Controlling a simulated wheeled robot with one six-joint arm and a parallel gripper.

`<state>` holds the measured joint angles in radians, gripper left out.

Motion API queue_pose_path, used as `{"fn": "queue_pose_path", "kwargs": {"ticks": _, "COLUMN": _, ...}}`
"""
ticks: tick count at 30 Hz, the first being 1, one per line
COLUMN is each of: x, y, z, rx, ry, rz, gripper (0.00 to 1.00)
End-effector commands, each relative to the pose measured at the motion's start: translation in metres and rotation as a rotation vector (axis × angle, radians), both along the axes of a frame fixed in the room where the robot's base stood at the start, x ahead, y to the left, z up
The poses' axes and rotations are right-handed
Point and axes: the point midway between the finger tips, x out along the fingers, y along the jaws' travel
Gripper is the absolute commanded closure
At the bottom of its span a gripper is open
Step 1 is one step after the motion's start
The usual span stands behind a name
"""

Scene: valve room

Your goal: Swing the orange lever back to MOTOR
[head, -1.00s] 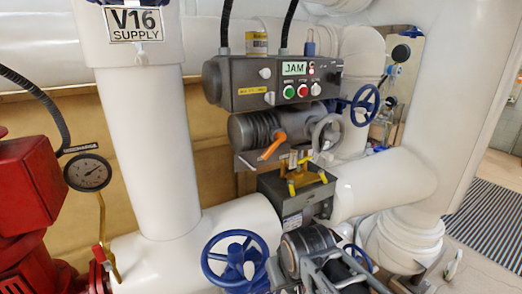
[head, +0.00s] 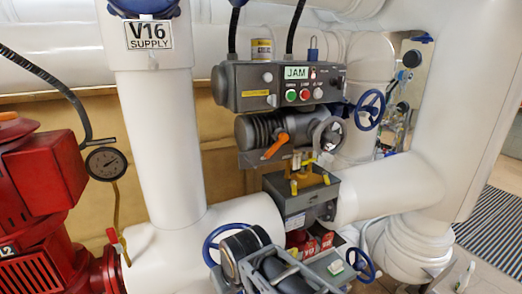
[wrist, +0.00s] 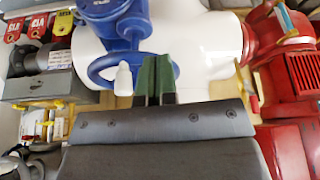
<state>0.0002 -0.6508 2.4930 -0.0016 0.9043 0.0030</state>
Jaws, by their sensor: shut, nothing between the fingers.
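The orange lever (head: 275,146) sticks out from the grey actuator (head: 262,130) in the head view, slanting down to the left. The control box (head: 272,86) above it shows JAM on its display (head: 296,73). A MOTOR mark by the lever is too small to read. My gripper (wrist: 158,70) shows in the wrist view as two dark green fingers, shut together and empty. They point at the blue handwheel (wrist: 105,67) on the white pipe. The lever does not show in the wrist view. In the head view my arm is low in the middle, well below the lever, and my fingertips cannot be made out.
Another blue handwheel (head: 369,110) is right of the control box. The thick V16 SUPPLY pipe (head: 157,130) and a gauge (head: 106,163) stand left, beside red machinery (head: 45,175). Red tags (head: 309,247) lie low, near my arm.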

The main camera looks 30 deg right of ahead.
Motion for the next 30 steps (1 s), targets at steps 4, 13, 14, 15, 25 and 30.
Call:
{"fn": "queue_pose_path", "kwargs": {"ticks": 4, "x": 0.010, "y": -0.005, "z": 0.009, "rx": -0.020, "ry": -0.017, "rz": 0.004, "gripper": 1.00}}
{"fn": "queue_pose_path", "kwargs": {"ticks": 13, "x": 0.110, "y": -0.075, "z": 0.118, "rx": -0.303, "ry": -0.193, "rz": 0.034, "gripper": 1.00}}
{"fn": "queue_pose_path", "kwargs": {"ticks": 14, "x": 0.120, "y": -0.084, "z": 0.130, "rx": -0.339, "ry": -0.209, "rz": 0.035, "gripper": 1.00}}
{"fn": "queue_pose_path", "kwargs": {"ticks": 15, "x": 0.132, "y": -0.096, "z": 0.147, "rx": -0.387, "ry": -0.230, "rz": 0.036, "gripper": 1.00}}
{"fn": "queue_pose_path", "kwargs": {"ticks": 25, "x": 0.186, "y": -0.170, "z": 0.237, "rx": -0.678, "ry": -0.314, "rz": 0.018, "gripper": 1.00}}
{"fn": "queue_pose_path", "kwargs": {"ticks": 30, "x": 0.191, "y": -0.182, "z": 0.251, "rx": -0.724, "ry": -0.322, "rz": 0.013, "gripper": 1.00}}
